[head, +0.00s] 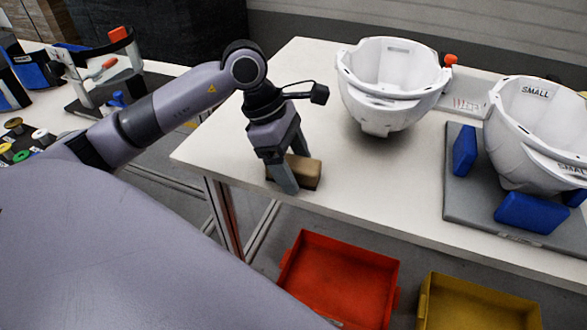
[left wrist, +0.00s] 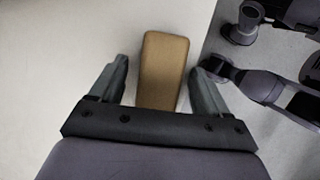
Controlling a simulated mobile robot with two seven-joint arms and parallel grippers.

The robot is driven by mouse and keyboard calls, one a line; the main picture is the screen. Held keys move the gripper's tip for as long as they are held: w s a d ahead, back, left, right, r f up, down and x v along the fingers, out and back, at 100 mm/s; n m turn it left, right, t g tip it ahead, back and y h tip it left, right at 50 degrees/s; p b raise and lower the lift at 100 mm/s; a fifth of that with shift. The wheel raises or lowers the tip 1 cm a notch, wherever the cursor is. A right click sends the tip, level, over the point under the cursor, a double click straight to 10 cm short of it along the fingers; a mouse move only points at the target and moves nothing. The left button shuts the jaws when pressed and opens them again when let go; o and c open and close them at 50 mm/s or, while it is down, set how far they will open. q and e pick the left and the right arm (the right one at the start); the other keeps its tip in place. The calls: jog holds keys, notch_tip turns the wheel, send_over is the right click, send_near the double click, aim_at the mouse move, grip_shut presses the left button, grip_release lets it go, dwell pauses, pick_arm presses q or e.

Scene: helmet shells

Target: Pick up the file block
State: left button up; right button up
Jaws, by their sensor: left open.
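The file block (head: 307,172) is a small tan-brown block lying on the white table near its left front corner. In the left wrist view the file block (left wrist: 164,68) lies lengthwise between the two fingers, with a gap on each side. My left gripper (head: 284,180) points down over the block and hides part of it in the head view. In the left wrist view the left gripper (left wrist: 160,75) is open, with its fingers on either side of the block. My right gripper is not in the head view.
A white helmet shell (head: 385,95) stands right of the block. Another shell (head: 530,130) sits among blue pads on a grey board (head: 460,205). A red bin (head: 345,270) and a yellow bin (head: 480,305) are below the table's front edge. The tabletop around the block is clear.

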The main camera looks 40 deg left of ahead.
aim_at(294, 162)
pick_arm(q)
jog(key=shift+f, duration=0.1)
dwell(0.3)
jog(key=c, duration=1.1)
jog(key=shift+r+p, duration=0.45)
jog(key=shift+r, duration=0.05)
notch_tip(294, 162, up, 20)
jog(key=shift+f+p, duration=0.2)
jog(key=shift+p, duration=1)
